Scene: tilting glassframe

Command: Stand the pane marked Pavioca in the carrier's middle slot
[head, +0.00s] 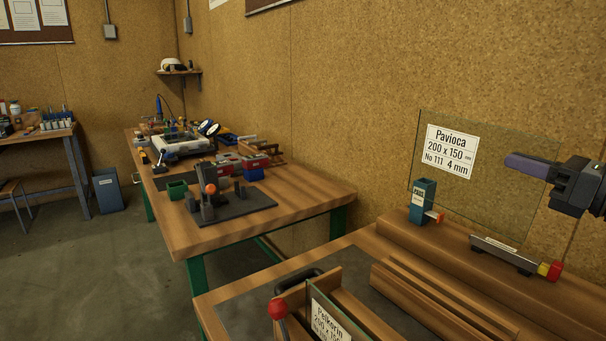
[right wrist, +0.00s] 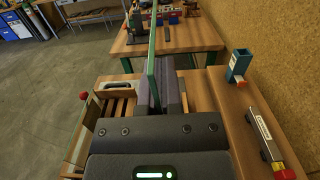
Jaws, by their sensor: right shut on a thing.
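The clear glass pane marked Pavioca (head: 500,150) stands upright in the air above the right bench, its white label facing me. My right gripper (head: 530,166) is shut on its right edge. In the right wrist view the pane (right wrist: 152,72) shows edge-on as a thin green strip between the dark fingers (right wrist: 166,88). A wooden slatted holder, which looks like the carrier (head: 365,310), is at the bottom of the head view, partly cut off. A pane labelled Pelkorin (head: 330,322) stands in it. Its middle slot cannot be made out clearly. My left gripper is out of view.
A blue PADS box (head: 422,203) and a grey bar with a red and yellow end (head: 508,252) are on the wooden ledge near the pane. A red ball knob (head: 277,309) sticks up beside the carrier. A grooved wooden piece (head: 440,300) lies right of it.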

